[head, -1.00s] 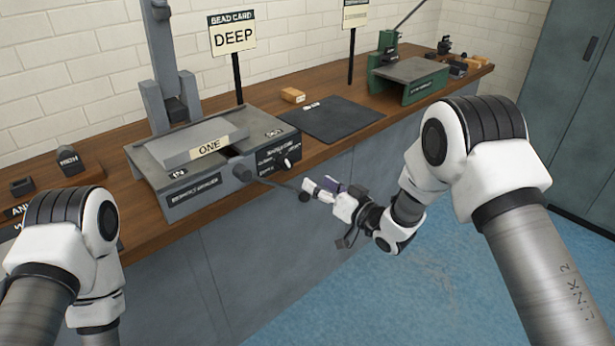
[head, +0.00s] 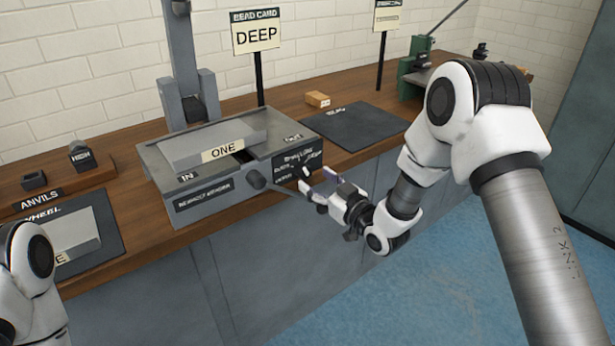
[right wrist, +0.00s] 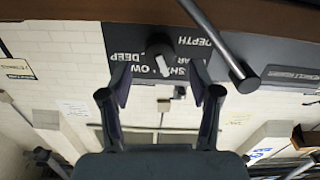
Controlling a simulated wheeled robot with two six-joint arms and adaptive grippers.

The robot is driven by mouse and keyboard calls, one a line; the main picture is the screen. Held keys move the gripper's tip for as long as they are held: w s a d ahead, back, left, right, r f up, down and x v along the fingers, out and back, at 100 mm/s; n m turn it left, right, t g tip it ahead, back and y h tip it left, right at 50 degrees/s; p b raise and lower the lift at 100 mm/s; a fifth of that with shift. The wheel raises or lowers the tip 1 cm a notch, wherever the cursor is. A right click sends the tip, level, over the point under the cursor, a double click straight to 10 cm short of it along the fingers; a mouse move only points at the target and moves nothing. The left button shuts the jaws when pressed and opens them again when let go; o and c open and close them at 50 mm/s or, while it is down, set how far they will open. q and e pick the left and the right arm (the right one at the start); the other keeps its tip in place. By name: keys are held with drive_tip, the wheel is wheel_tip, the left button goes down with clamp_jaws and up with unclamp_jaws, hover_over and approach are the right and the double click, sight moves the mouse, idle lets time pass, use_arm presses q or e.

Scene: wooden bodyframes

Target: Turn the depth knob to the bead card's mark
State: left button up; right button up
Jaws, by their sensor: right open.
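The bead card (head: 256,38) stands on a post behind the machine and reads DEEP. The depth knob (right wrist: 160,48) is dark with a white pointer, on the machine's dark label panel. In the right wrist view the panel's lettering is upside down, with DEPTH, SHALLOW and DEEP legible; I cannot tell exactly which mark the pointer meets. My right gripper (head: 316,180) is open at the panel; it also shows in the right wrist view (right wrist: 161,78). The knob appears between its fingertips there, with no clear contact. My left gripper is out of view.
A dark mat (head: 355,125) and a small orange block (head: 317,99) lie to the right on the bench.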

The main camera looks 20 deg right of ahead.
sight(303, 171)
drive_tip(key=shift+x, duration=1.4)
drive_tip(key=c, duration=1.1)
drive_tip(key=shift+c, duration=0.2)
drive_tip(key=shift+m, duration=0.3)
drive_tip(key=m, duration=0.3)
drive_tip(key=shift+r+p, duration=0.1)
drive_tip(key=shift+p, duration=0.3)
drive_tip(key=m+p, duration=0.1)
drive_tip(key=m, duration=0.3)
drive_tip(key=shift+d+m, duration=0.1)
drive_tip(key=shift+m, duration=0.3)
drive_tip(key=m, duration=0.4)
drive_tip(key=shift+m+p, duration=0.3)
drive_tip(key=shift+p, duration=0.05)
drive_tip(key=shift+m, duration=1.9)
drive_tip(key=shift+p, duration=0.3)
